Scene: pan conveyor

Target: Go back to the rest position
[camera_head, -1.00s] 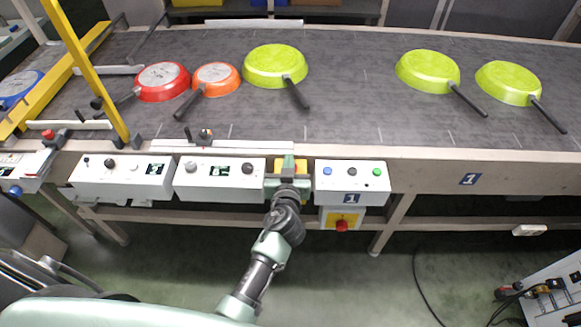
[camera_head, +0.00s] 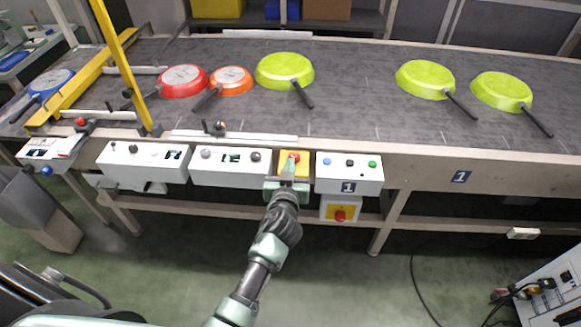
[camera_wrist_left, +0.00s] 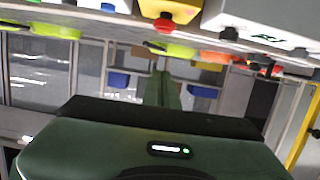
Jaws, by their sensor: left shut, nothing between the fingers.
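My left gripper (camera_head: 289,170) is at the front edge of the conveyor, in front of a small yellow box with a red button (camera_head: 294,157). It lies between two white control boxes. Its fingers are shut and empty, and cover part of the yellow box; whether they touch it I cannot tell. In the left wrist view the closed green fingers (camera_wrist_left: 163,90) point away from the camera with nothing between them. A yellow box with a red knob (camera_wrist_left: 167,18) shows at the top there. My right gripper is not in view.
The grey conveyor (camera_head: 345,115) carries a blue pan (camera_head: 52,82), a red pan (camera_head: 183,80), an orange pan (camera_head: 231,80) and several lime pans (camera_head: 285,70). A white control box (camera_head: 349,173) stands right of my gripper. A yellow frame (camera_head: 118,60) crosses the belt at left.

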